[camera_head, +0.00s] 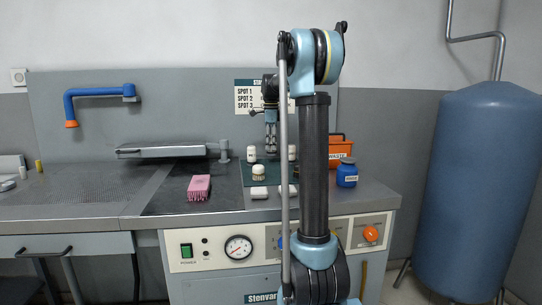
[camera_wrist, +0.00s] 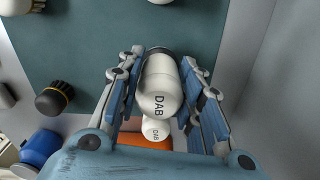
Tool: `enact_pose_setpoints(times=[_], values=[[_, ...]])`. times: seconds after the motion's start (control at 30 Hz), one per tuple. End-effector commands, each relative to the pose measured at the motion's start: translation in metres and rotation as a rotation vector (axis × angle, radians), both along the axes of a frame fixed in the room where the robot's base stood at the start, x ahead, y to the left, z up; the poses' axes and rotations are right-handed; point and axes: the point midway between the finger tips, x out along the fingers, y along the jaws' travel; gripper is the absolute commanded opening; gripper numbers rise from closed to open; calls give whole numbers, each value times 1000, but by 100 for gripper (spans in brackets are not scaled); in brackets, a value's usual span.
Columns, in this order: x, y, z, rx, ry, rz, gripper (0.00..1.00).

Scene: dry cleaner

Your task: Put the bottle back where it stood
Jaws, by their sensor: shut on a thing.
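My gripper (camera_head: 271,148) points down over the dark green mat (camera_head: 246,180) at the back of the counter. In the wrist view my gripper (camera_wrist: 162,88) is shut on a white bottle (camera_wrist: 158,85) lettered DAB, with one finger on each side. A second, smaller-looking white bottle (camera_wrist: 155,129), also lettered DAB, shows just beyond it, beside the orange bin. The mat also shows in the wrist view (camera_wrist: 95,50). I cannot tell whether the held bottle touches the mat. In the head view the held bottle is hard to make out.
White bottles (camera_head: 251,153) (camera_head: 292,152) and a labelled bottle (camera_head: 258,172) stand near the gripper. The orange waste bin (camera_head: 340,148) and blue jar (camera_head: 347,174) are right. A pink brush (camera_head: 199,187) lies left.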

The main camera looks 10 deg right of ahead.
Motion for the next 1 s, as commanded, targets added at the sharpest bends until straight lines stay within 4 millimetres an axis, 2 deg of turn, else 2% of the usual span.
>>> enact_pose_setpoints(times=[0.4,0.7,0.73,0.8,1.0], values=[[0,0,-42,0,0,0,10],[0,0,-43,0,0,0,10],[0,0,-43,0,0,0,36],[0,0,-43,0,0,0,52],[0,0,-43,0,0,0,54]])
